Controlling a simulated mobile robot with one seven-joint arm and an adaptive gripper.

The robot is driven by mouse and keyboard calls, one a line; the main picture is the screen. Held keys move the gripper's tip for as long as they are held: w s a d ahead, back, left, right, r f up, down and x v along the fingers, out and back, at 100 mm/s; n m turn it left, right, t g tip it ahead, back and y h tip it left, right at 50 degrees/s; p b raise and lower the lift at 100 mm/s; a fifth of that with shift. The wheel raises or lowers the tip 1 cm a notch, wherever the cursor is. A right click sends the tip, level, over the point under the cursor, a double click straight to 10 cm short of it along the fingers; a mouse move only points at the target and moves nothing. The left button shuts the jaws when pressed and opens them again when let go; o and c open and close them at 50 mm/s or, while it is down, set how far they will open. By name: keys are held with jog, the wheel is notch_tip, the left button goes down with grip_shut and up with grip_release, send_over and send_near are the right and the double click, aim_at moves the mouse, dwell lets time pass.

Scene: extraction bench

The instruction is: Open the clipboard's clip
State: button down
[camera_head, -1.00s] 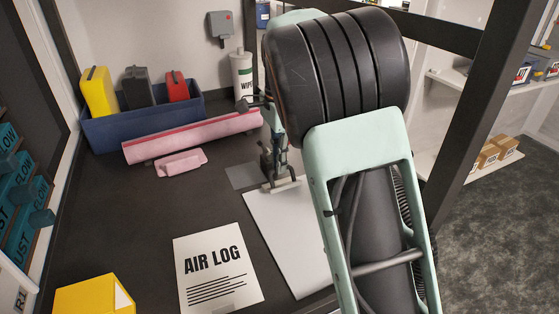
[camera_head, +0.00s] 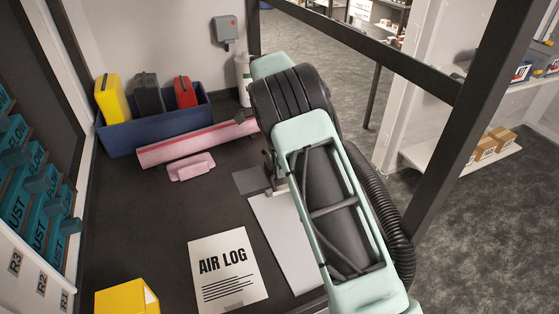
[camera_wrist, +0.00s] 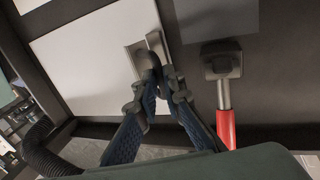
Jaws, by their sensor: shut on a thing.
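The clipboard (camera_head: 280,235) lies flat on the dark bench, a pale board partly covered by my arm. In the wrist view its white face (camera_wrist: 85,60) fills the left. The clip (camera_wrist: 154,50) is a metal piece at the board's edge. My gripper (camera_wrist: 160,72) is shut on the clip's lever, with both blue-grey fingers close together there. The fingertips hide part of the lever, so how far the clip is raised is hard to tell. In the head view my arm hides most of the gripper and clip.
An AIR LOG sheet (camera_head: 228,272) lies left of the clipboard. A grey pad (camera_head: 251,180), pink roll (camera_head: 190,145) and blue bin (camera_head: 155,130) are behind. A yellow box (camera_head: 125,298) stands in front. In the wrist view, a red-handled tool (camera_wrist: 225,125) is close right of my fingers.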

jog(key=shift+w+a+f+g+h, duration=0.25)
jog(key=shift+w+g, duration=0.2)
jog(key=shift+g, duration=0.25)
dwell(0.3)
jog(key=c, duration=2)
grip_release()
jog(key=shift+c, duration=0.2)
jog(key=shift+s+d+r, duration=0.1)
jog(key=shift+s+r, duration=0.1)
jog(key=shift+s+t, duration=0.15)
jog(key=shift+t, duration=0.35)
